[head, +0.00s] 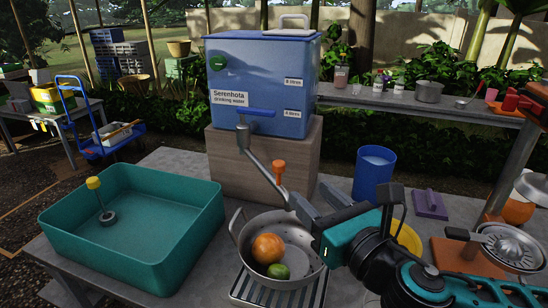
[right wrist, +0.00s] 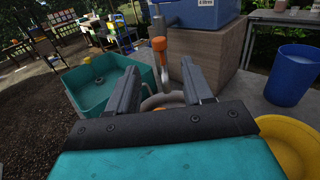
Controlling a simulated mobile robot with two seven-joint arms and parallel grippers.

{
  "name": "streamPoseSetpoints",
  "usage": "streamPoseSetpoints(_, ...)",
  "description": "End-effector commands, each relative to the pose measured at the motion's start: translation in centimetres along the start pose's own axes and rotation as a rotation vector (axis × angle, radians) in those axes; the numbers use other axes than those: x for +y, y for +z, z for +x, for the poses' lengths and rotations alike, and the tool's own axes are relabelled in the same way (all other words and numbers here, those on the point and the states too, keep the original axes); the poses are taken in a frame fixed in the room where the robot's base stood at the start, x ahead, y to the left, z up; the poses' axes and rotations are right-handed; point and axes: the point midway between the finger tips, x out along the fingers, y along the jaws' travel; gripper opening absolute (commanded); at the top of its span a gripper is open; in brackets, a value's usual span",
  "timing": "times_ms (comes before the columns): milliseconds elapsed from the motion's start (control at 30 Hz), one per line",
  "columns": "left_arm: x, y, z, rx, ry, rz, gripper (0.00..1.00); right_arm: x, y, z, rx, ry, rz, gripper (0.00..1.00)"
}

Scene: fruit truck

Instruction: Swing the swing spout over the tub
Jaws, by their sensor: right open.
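The swing spout (head: 262,167) is a grey metal pipe with an orange knob (head: 279,169). It slants down to the right from the blue water container and ends above a metal pan. The teal tub (head: 130,225) stands to the left, apart from the spout's end. My right gripper (head: 316,202) is open and empty, just right of the spout's end. In the right wrist view the orange knob (right wrist: 158,44) shows beyond and between the open fingers, and the tub (right wrist: 72,87) is at left. My left gripper is not in view.
The pan (head: 244,243) holds an orange and a green fruit and stands on a slatted metal stand. The blue water container (head: 262,90) sits on a wooden block. A blue cup (head: 373,173) and a yellow bowl (head: 408,240) are at right. A yellow-topped plug stands in the tub.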

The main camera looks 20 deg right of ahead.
Motion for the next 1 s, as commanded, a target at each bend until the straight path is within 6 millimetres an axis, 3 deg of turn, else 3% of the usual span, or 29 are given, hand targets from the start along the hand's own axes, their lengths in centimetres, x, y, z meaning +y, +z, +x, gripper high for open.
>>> streamPoseSetpoints(300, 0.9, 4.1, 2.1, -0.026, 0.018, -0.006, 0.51, -0.3, -0.6, 1.5, -0.01, -0.011, 0.009, 0.51)
streamPoseSetpoints(633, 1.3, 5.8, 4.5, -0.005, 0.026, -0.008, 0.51, 0.1, -0.6, 2.5, -0.004, 0.003, 0.003, 0.51)
streamPoseSetpoints(1000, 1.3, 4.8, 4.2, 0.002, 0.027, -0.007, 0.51, 0.1, 0.0, 9.8, 0.0, 0.001, 0.004, 0.51)
